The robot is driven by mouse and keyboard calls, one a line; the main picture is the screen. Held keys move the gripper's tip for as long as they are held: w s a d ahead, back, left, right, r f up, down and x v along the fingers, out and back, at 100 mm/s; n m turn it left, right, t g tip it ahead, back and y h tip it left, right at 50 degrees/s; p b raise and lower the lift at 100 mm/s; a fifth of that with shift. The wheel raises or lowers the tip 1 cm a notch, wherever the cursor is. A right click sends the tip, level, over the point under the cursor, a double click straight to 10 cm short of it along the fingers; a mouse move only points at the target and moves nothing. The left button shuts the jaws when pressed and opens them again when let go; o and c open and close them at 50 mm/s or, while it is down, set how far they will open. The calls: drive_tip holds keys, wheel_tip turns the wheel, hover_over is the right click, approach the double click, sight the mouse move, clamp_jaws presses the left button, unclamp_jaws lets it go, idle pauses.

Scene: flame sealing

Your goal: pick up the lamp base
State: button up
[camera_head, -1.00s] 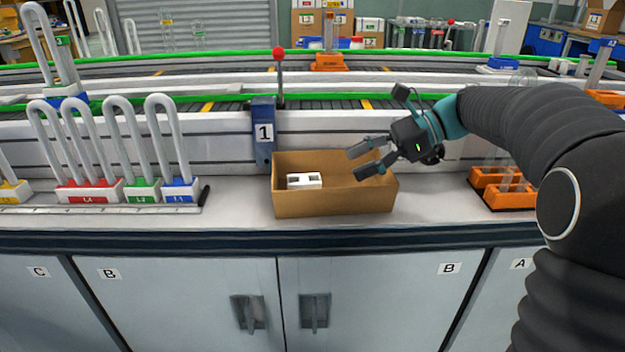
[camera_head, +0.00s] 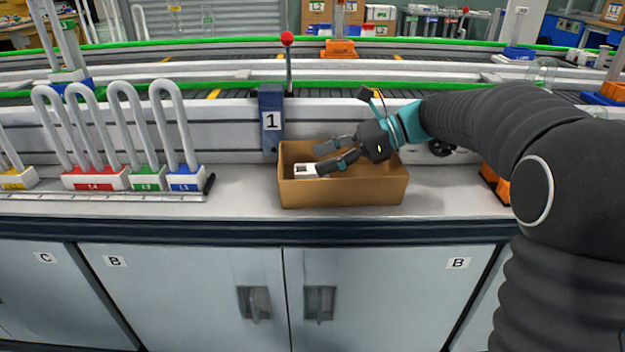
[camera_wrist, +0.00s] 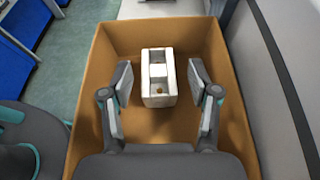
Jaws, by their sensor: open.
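The lamp base is a white block with two square recesses, lying in the cardboard box. In the head view the white lamp base (camera_head: 305,170) is partly hidden behind my gripper (camera_head: 326,160). In the wrist view the lamp base (camera_wrist: 158,78) lies on the box floor, ahead of and between the fingers. My gripper (camera_wrist: 160,97) is open and empty, with one finger on each side of the near part of the base. I see gaps between the fingers and the base. The cardboard box (camera_head: 342,194) stands on the counter.
Left of the box, U-shaped tubes stand in red, green and blue bases (camera_head: 185,180) behind a metal rail. A blue post marked 1 (camera_head: 270,122) stands behind the box. Orange holders (camera_head: 492,185) are at the right. The box walls (camera_wrist: 90,105) surround my gripper.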

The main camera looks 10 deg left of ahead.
sight(296, 169)
drive_tip(key=x, duration=0.4)
drive_tip(key=shift+s+a+f, duration=0.25)
drive_tip(key=shift+a, duration=0.05)
drive_tip(key=c, duration=1.1)
drive_tip(key=shift+o, duration=0.2)
drive_tip(key=shift+r, duration=0.15)
